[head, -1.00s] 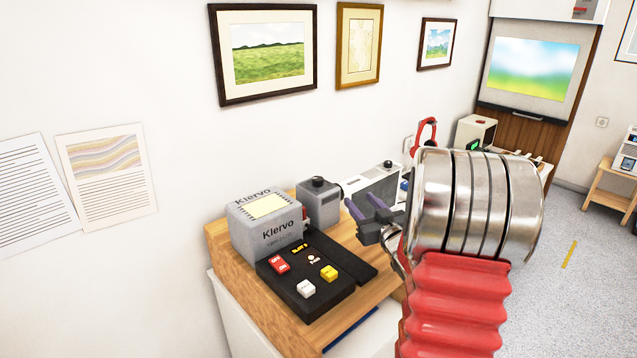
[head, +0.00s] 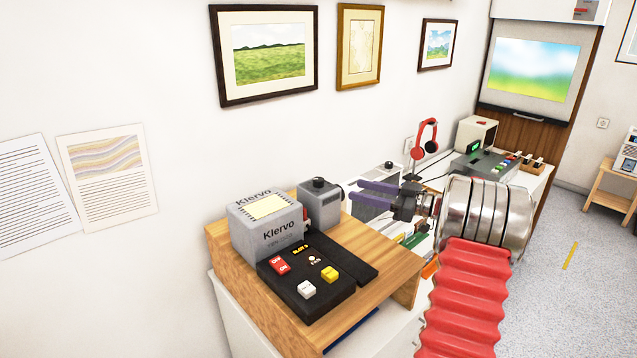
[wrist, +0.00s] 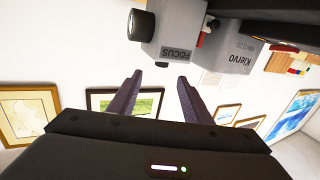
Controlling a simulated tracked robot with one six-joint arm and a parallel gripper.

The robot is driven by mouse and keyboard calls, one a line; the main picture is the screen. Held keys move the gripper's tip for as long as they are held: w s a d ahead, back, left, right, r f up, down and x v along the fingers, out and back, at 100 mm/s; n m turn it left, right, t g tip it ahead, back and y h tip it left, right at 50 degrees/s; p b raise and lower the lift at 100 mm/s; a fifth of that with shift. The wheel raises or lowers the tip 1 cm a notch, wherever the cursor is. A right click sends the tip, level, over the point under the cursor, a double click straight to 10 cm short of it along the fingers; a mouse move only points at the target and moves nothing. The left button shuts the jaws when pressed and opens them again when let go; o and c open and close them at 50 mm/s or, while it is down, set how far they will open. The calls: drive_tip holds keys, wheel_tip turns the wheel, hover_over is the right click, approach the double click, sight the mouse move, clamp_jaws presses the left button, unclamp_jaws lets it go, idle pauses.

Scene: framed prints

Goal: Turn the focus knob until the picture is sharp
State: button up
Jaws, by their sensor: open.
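The picture on the screen (head: 532,68) at the back right is blurred, green below and blue above. The grey Klervo projector (head: 270,228) stands on a wooden stand at the left. A smaller grey box (head: 318,208) beside it has a black round knob (head: 318,183) on top. In the wrist view its side carries a FOCUS label (wrist: 177,53), and a black cylinder (wrist: 141,25) sticks out; I cannot tell whether that is knob or lens. My gripper (head: 355,193) is open and empty, its purple fingers pointing left, just right of the small box. No contact shows.
A black panel (head: 308,288) with red, white and yellow buttons lies in front of the projector. Red headphones (head: 424,140) on a stand and a grey control box (head: 486,163) are behind my gripper. Framed prints (head: 265,52) hang on the wall.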

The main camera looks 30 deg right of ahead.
sight(324, 183)
drive_tip(key=shift+s+a, duration=0.1)
drive_tip(key=shift+a, duration=0.05)
idle(0.3)
drive_tip(key=x, duration=1.4)
drive_tip(key=shift+s, duration=0.1)
drive_tip(key=c, duration=1.1)
